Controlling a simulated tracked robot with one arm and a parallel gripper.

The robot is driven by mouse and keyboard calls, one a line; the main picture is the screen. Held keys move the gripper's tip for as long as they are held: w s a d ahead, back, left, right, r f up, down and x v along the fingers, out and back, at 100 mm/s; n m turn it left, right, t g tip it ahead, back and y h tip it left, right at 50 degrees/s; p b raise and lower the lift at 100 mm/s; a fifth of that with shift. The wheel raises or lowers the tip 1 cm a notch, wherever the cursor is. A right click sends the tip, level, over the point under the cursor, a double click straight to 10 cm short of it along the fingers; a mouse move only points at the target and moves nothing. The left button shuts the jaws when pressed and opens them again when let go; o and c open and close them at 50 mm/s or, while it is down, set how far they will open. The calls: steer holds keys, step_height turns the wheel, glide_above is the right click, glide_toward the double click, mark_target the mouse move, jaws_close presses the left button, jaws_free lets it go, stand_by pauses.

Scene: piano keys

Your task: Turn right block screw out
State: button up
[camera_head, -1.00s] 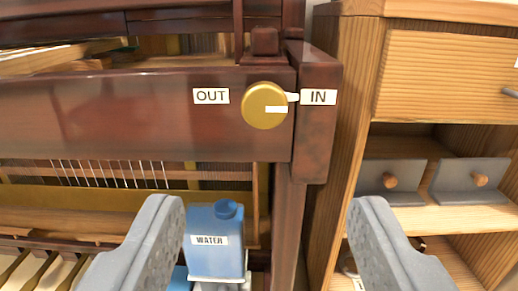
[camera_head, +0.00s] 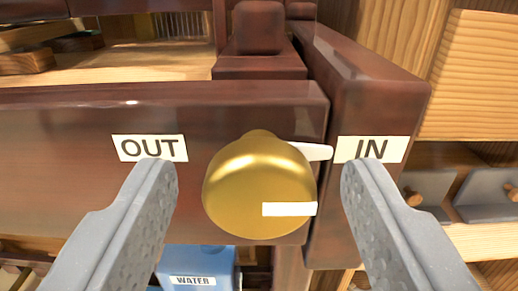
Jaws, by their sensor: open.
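The right block screw is a round gold knob (camera_head: 258,185) on the dark red wooden rail (camera_head: 60,150). It carries a white mark (camera_head: 289,209) low on its right side. A white pointer (camera_head: 314,151) sticks out behind the knob toward the IN label (camera_head: 371,149). The OUT label (camera_head: 150,148) is to the knob's left. My gripper (camera_head: 258,175) is open, with one grey finger on each side of the knob and a gap on both sides. The fingers appear apart from the knob. How far the tips are from the rail is unclear.
A blue WATER container (camera_head: 198,262) stands below the rail. A dark wooden post (camera_head: 365,95) rises just right of the knob. A light wooden cabinet (camera_head: 475,80) with grey drawers or flaps (camera_head: 488,195) stands at the right.

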steer(key=shift+w, duration=0.25)
steer(key=c, duration=0.9)
steer(key=shift+d, duration=0.1)
